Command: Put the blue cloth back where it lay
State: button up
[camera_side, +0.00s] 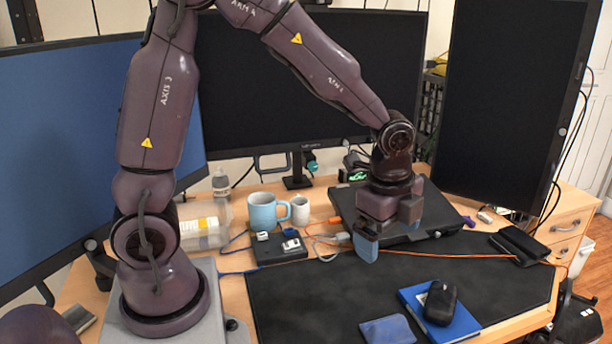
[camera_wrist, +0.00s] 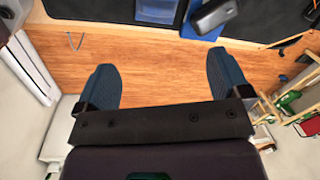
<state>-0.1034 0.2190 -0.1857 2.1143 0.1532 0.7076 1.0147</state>
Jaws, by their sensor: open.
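The blue cloth (camera_side: 388,330) lies folded into a small flat patch on the black desk mat, near the front edge, just left of a blue folder or book (camera_side: 462,322). In the wrist view the cloth (camera_wrist: 157,10) shows at the top edge, partly cut off. My gripper (camera_side: 385,240) hangs above the back part of the mat, apart from the cloth and behind it in the side view. In the wrist view my gripper (camera_wrist: 163,72) has its two blue fingers wide apart with nothing between them.
A black mouse (camera_side: 440,302) rests on the blue folder. A black laptop or stand (camera_side: 440,222) is close behind my gripper. A blue mug (camera_side: 264,213), a white cup (camera_side: 300,210) and cables stand at the back. The middle of the mat (camera_side: 330,295) is clear.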

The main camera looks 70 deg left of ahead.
jog(key=s+a+r+n+t, duration=0.1)
jog(key=s+r+n+t, duration=0.3)
jog(key=s+r+n, duration=0.9)
jog(key=shift+s+a+n+h, duration=0.15)
jog(key=shift+s+n+h, duration=0.2)
jog(key=shift+s, duration=0.65)
